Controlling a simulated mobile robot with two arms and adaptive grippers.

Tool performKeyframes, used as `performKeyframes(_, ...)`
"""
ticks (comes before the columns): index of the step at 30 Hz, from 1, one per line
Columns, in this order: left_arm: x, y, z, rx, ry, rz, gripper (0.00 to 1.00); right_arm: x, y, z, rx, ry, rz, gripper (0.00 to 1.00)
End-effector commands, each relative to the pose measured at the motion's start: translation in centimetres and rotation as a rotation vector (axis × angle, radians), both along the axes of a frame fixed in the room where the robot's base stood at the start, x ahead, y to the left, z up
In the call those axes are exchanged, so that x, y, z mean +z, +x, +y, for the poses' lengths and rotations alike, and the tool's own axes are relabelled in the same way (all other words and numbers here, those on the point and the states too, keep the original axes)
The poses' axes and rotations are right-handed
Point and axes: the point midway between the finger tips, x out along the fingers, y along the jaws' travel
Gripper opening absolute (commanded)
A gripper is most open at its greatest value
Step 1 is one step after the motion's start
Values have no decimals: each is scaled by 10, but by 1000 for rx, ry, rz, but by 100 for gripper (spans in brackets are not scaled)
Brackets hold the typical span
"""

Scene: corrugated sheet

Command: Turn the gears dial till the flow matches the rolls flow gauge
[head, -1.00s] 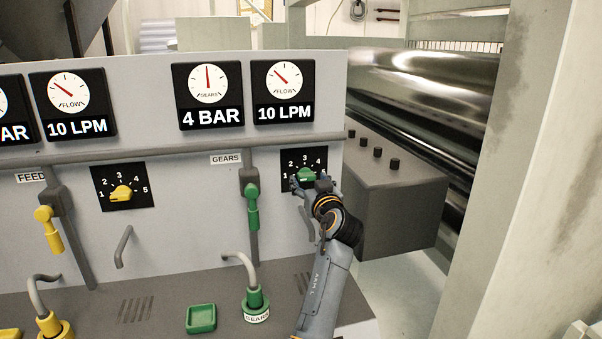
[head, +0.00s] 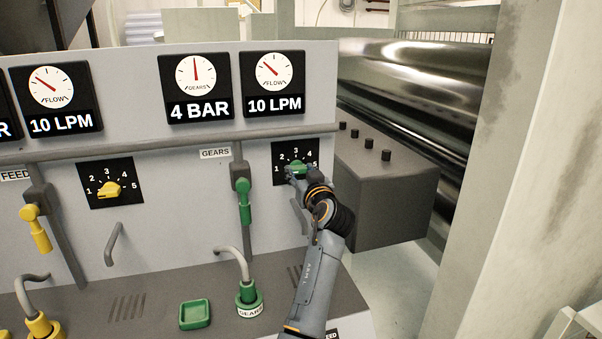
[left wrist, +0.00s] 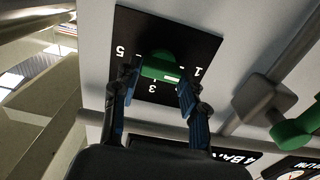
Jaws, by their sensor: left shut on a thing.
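The green gears dial (head: 297,167) sits on a black plate with numbers around it, right of the GEARS label. My left gripper (head: 299,173) is shut on it. In the left wrist view the two fingers of the gripper (left wrist: 158,88) lie on either side of the green dial (left wrist: 158,64). Its pale mark lies between the 3 and the 1; a finger hides the number there. The flow gauge (head: 273,74) above the dial reads 10 LPM. The gears gauge (head: 196,77) reads 4 BAR. No gauge labelled rolls shows. My right gripper is out of view.
A yellow dial (head: 110,190) and another 10 LPM flow gauge (head: 50,88) are further left. A green lever (head: 244,201) hangs close left of the gears dial. A grey box with black knobs (head: 385,190) stands right of the panel.

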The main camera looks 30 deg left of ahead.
Motion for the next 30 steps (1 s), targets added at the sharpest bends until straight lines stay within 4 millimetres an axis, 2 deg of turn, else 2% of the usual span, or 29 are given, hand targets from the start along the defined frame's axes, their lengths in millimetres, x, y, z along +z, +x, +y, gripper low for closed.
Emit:
performKeyframes(13, 2, 1, 0, 0, 177, 204, 12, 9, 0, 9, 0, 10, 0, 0)
performKeyframes(30, 1, 2, -1, 1, 444, 517, 12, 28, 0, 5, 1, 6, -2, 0)
